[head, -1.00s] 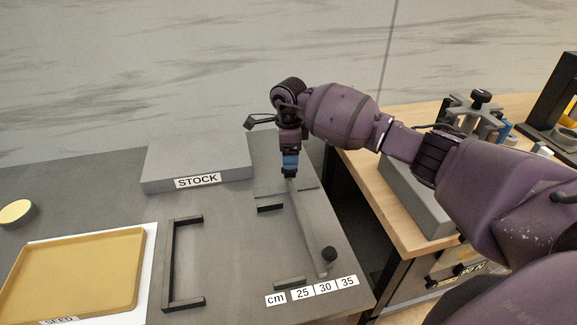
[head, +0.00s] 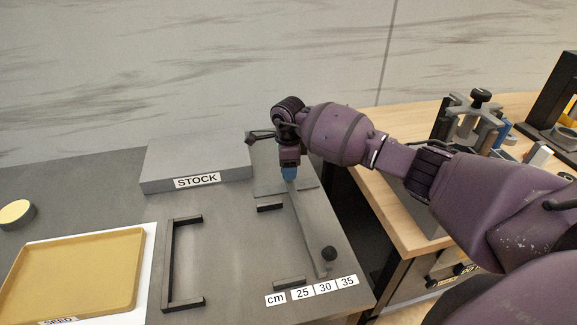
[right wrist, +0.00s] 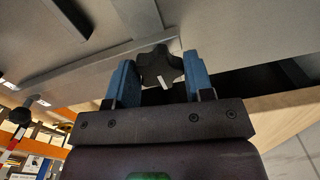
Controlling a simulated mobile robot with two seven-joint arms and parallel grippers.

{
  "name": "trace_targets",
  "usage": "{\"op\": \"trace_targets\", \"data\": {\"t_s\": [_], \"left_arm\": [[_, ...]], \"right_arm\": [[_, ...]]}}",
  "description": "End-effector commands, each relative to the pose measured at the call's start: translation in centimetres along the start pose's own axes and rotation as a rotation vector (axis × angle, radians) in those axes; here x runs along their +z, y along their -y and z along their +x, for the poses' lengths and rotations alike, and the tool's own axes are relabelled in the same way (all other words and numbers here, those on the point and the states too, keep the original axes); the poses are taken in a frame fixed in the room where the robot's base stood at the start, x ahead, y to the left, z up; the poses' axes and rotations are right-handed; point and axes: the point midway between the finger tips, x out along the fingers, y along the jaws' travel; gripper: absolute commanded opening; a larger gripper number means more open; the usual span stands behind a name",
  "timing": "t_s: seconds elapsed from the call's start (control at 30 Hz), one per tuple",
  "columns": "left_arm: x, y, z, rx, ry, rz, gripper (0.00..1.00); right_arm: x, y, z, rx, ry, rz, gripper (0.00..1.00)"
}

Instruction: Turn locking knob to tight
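The locking knob (right wrist: 160,68) is a black lobed knob with a white mark, seen in the right wrist view. It sits between the two blue fingers of my right gripper (right wrist: 161,80), filling most of the gap. I cannot tell whether the fingers press on it. In the head view my right gripper (head: 289,174) points down at the far end of a grey bar (head: 308,225) and hides the knob. My left gripper is not in view.
A black ball handle (head: 329,254) stands at the bar's near end, by a cm scale (head: 325,288). A grey STOCK block (head: 200,160), a black bracket (head: 170,262) and a yellow SEED tray (head: 80,270) lie left. A wooden bench (head: 400,222) stands right, across a gap.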

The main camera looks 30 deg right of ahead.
Motion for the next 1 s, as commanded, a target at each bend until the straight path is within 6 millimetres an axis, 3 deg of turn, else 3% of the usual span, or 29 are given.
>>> {"op": "trace_targets", "data": {"t_s": [0.07,0.47,1.0], "left_arm": [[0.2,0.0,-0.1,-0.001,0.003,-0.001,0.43],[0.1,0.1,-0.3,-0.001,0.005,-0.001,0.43],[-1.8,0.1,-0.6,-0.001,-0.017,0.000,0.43]], "right_arm": [[0.0,0.0,0.0,0.000,0.000,0.000,0.24],[0.0,0.0,-0.1,0.000,0.000,0.079,0.24],[-0.1,0.1,-0.3,-0.001,0.000,0.537,0.24]]}}
